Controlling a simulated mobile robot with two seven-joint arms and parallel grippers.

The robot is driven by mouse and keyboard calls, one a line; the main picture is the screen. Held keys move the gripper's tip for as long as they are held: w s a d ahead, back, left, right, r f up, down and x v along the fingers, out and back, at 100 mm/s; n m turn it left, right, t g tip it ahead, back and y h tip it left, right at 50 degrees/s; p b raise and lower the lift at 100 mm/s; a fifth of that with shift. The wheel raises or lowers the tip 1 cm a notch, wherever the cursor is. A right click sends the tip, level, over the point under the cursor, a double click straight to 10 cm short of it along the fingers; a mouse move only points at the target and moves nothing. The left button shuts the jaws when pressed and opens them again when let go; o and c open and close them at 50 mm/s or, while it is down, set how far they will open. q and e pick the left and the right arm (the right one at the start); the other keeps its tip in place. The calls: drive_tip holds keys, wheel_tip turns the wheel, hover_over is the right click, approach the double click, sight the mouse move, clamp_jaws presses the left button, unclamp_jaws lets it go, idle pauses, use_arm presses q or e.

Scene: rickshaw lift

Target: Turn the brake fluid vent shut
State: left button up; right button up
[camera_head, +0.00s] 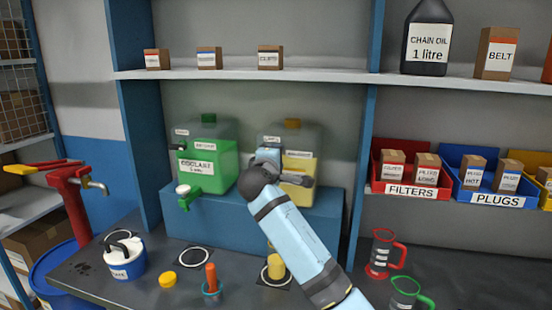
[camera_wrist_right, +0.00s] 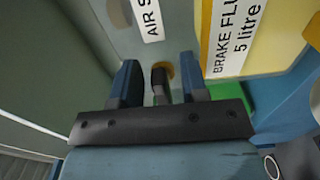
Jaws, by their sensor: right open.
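The brake fluid tank (camera_head: 300,165) is a clear container with yellow fluid and a yellow cap, standing on the blue shelf block. In the right wrist view its label (camera_wrist_right: 232,35) reads "BRAKE FLU" and "5 litre", beside an "AIR S" label (camera_wrist_right: 147,18). The vent (camera_wrist_right: 160,86) shows there as a small dark lever in front of a yellow-orange round part. My right gripper (camera_wrist_right: 158,84) is open, with one blue finger on each side of the lever; I see small gaps. In the head view my wrist hides the vent. My left gripper is out of view.
The green coolant tank (camera_head: 209,160) stands close on the left. A shelf (camera_head: 230,73) runs above.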

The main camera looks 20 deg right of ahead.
drive_tip(key=b+v, duration=0.1)
drive_tip(key=v, duration=1.2)
drive_tip(key=shift+s+a, duration=0.25)
drive_tip(key=shift+s, duration=0.1)
drive_tip(key=s+d+f+m+g+y, duration=0.1)
drive_tip(key=s+d+f+g+y, duration=0.1)
drive_tip(key=s+f, duration=0.3)
drive_tip(key=s+d+f+m+g+y, duration=0.1)
drive_tip(key=s+f, duration=0.4)
drive_tip(key=f, duration=0.7)
drive_tip(key=s+d+f+m+g+y, duration=0.2)
drive_tip(key=s+d+f, duration=0.2)
drive_tip(key=f, duration=0.5)
drive_tip(key=shift+s+f+g+y, duration=0.15)
drive_tip(key=shift+s+g+y, duration=0.2)
drive_tip(key=shift+s, duration=0.25)
drive_tip(key=s+d+f+m+g+y, duration=0.1)
drive_tip(key=s+f+m+g+y, duration=0.3)
drive_tip(key=s, duration=0.8)
drive_tip(key=s+d+f+m+g+y, duration=0.15)
drive_tip(key=s+f, duration=0.35)
drive_tip(key=s, duration=0.8)
drive_tip(key=w+a+f+n+t+y+p, duration=0.1)
drive_tip(key=w+a+t+p, duration=0.4)
drive_tip(key=p, duration=0.6)
drive_tip(key=shift+w+a+f+t+y, duration=0.45)
drive_tip(key=shift+a+f+t, duration=0.35)
drive_tip(key=shift+t, duration=0.3)
